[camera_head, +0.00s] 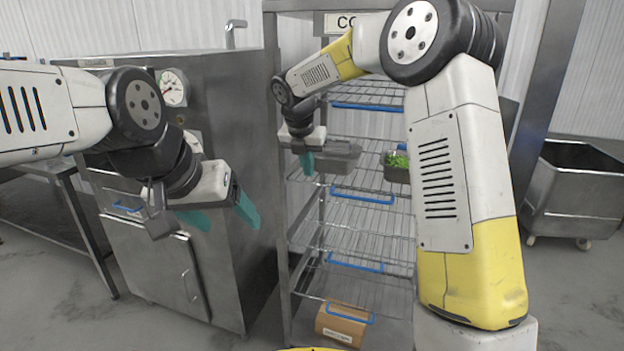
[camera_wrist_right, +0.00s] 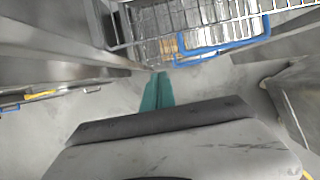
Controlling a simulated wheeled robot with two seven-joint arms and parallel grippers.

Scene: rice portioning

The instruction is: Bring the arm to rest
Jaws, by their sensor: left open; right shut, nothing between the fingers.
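My left gripper (camera_head: 222,215) is at the left in the head view, its two teal fingers spread apart and empty, in front of the steel cabinet. My right gripper (camera_head: 307,164) is in front of the wire rack, its teal fingers pointing down. In the right wrist view the teal fingers (camera_wrist_right: 158,92) lie together with nothing between them. The right arm, white and yellow, reaches up and across from the right side of the head view and covers part of the rack.
The wire rack (camera_head: 350,194) has blue-edged shelves. A steel pan (camera_head: 335,156) and a pan with green food (camera_head: 397,168) are on it, and a cardboard box (camera_head: 342,324) is low down. A steel cabinet (camera_head: 222,285) stands left, a wheeled steel bin (camera_head: 570,200) right. Grey floor is open at the right.

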